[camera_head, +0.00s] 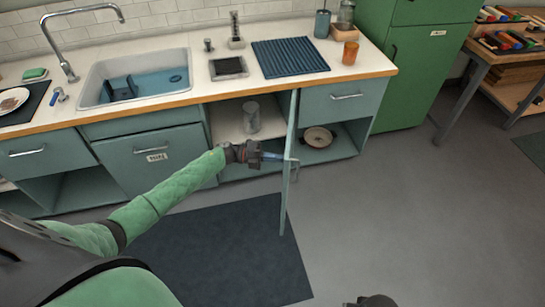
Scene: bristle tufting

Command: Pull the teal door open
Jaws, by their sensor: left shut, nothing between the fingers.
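The teal door (288,190) stands open, swung out from the cabinet front and seen nearly edge-on. Its metal handle (294,170) shows near the door's middle. My left gripper (278,157) is shut with nothing in it, on the left, inner side of the door. Its tips are at or very near the door panel; contact is hard to tell. The open cabinet compartment behind the gripper holds a clear glass (251,117). A dark piece at the bottom edge may be part of my right arm; its fingers do not show.
The counter (200,96) above carries a sink (137,78), a blue ribbed mat (290,57) and an orange cup (350,53). An open shelf right of the door holds a pan (318,137). A dark floor mat (215,250) lies below. The floor at right is clear.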

